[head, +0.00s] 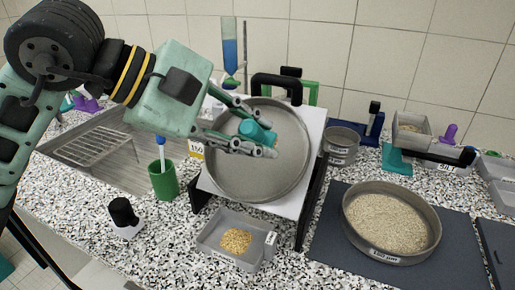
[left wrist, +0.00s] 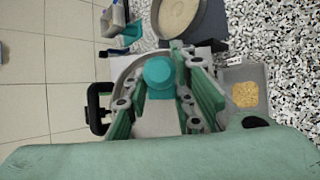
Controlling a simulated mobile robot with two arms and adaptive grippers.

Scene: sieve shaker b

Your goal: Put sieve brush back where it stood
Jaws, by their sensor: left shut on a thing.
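My left gripper (head: 265,142) is shut on a teal, round-ended piece that I take to be the sieve brush (head: 256,131). It is held in front of the large round grey sieve pan (head: 285,172) on the shaker stand. In the left wrist view the brush (left wrist: 158,73) shows as a teal knob between the two green fingers; its lower part is hard to make out. I cannot tell whether the brush touches the pan. My right gripper is not in view.
A green cup (head: 163,182) with a blue-and-white stick stands left of the shaker. A grey tray of yellow grains (head: 212,243) sits in front. A sieve full of grain (head: 385,187) rests on the dark mat (head: 330,262). A black-capped jar (head: 123,213) stands front left.

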